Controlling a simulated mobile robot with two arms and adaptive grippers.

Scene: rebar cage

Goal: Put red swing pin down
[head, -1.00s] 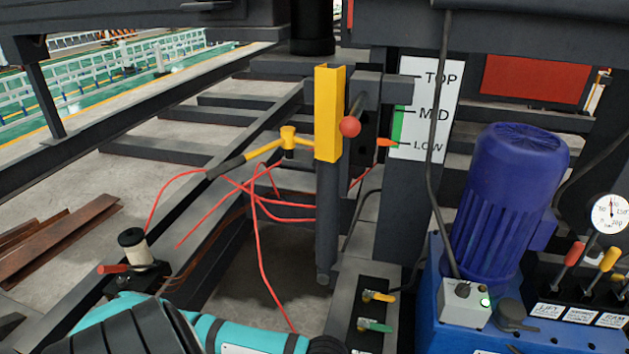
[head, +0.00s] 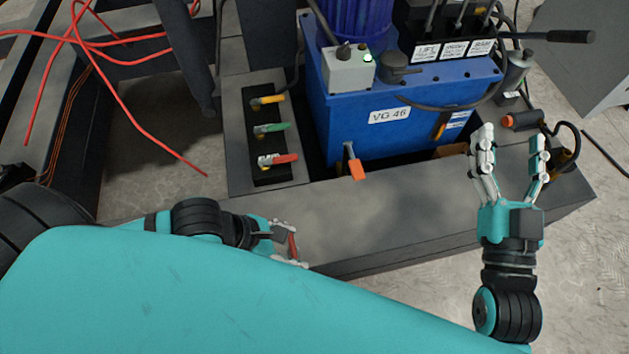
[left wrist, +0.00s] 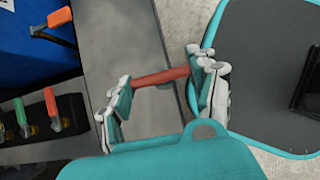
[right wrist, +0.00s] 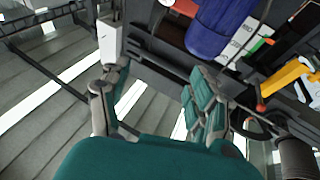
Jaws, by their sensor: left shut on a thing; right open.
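The red swing pin (left wrist: 160,77) is a short red rod, held crosswise between the fingers of my left gripper (left wrist: 158,84) in the left wrist view. In the head view my left gripper (head: 284,241) is low and left of centre, with part of the red pin (head: 292,243) showing between its fingers. It is by the front of the grey steel deck (head: 370,215); its height above the deck is unclear. My right gripper (head: 512,138) is open and empty, over the deck's right end. It also shows open in the right wrist view (right wrist: 158,75).
Behind the deck stands the blue power unit (head: 340,115) with levers on top. A valve block (head: 265,145) with yellow, green and red handles is left of it. An orange-tipped lever (head: 355,165) sticks out in front. Red cables (head: 130,115) hang at left. The deck's middle is bare.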

